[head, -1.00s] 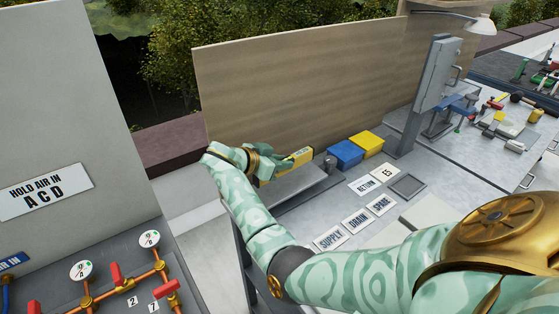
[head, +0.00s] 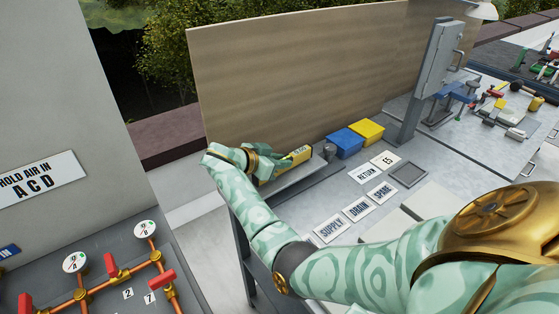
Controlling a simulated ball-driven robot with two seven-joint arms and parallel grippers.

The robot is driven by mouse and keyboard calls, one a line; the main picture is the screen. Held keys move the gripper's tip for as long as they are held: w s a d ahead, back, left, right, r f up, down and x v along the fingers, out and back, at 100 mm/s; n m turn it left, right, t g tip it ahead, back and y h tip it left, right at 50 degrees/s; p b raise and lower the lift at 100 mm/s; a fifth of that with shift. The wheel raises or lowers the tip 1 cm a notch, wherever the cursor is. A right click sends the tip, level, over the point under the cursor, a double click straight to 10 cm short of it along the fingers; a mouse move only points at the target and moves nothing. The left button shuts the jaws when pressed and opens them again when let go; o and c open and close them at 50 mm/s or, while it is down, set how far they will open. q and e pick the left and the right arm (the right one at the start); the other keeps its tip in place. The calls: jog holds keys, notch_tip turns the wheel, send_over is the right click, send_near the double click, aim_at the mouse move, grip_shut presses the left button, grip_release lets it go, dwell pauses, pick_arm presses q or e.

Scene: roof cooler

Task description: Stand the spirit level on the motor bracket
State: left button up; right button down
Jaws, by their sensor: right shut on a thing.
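The spirit level (head: 299,156) is yellow with a dark marking. Its right end sticks out of my right gripper (head: 270,166), and the rest is hidden by the hand. The gripper is shut on it, at the far left end of the workbench. Directly below is a grey raised ledge (head: 302,181), which looks like the motor bracket. The level sits very low over this ledge; I cannot tell whether it touches. My left gripper is not in view.
A small grey cylinder (head: 330,151), a blue bin (head: 346,142) and a yellow bin (head: 368,131) stand right of the level. A tan panel (head: 300,75) rises behind. Labels such as SUPPLY (head: 331,229) lie on the bench. Copper pipes (head: 100,292) are at lower left.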

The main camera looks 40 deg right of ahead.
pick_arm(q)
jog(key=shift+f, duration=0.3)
pick_arm(e)
jog(key=shift+f, duration=0.45)
jog(key=c, duration=1.2)
grip_release()
